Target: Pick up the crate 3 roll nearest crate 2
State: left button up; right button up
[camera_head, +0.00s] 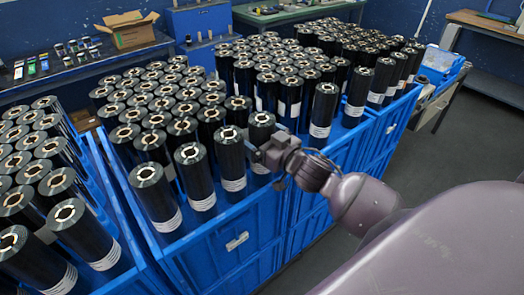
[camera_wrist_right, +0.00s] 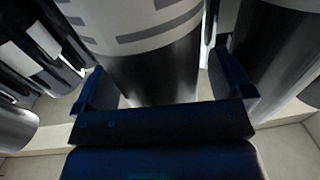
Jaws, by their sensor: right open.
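Black rolls with pale printed bands stand upright in the blue crates in the head view. My right gripper (camera_head: 264,154) is at the near right corner of the middle crate (camera_head: 205,262), close against a roll (camera_head: 261,128) there. In the right wrist view the open fingers (camera_wrist_right: 165,90) stand on either side of a roll (camera_wrist_right: 150,62), which fills the space between them. I cannot tell whether the fingers touch it. Another roll (camera_wrist_right: 278,45) is close beside the right finger. No crate numbers are readable. My left gripper is not in view.
A left crate (camera_head: 128,262) and a right-hand crate (camera_head: 325,180) flank the middle one, both packed with rolls. Neighbouring rolls leave little room around the gripper. A cardboard box (camera_head: 128,31) stands on the back table. Grey floor (camera_head: 455,150) is clear at right.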

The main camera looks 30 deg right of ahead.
jog(key=shift+c, duration=0.2)
jog(key=c, duration=1.4)
jog(key=shift+r, duration=0.1)
jog(key=shift+c, duration=0.5)
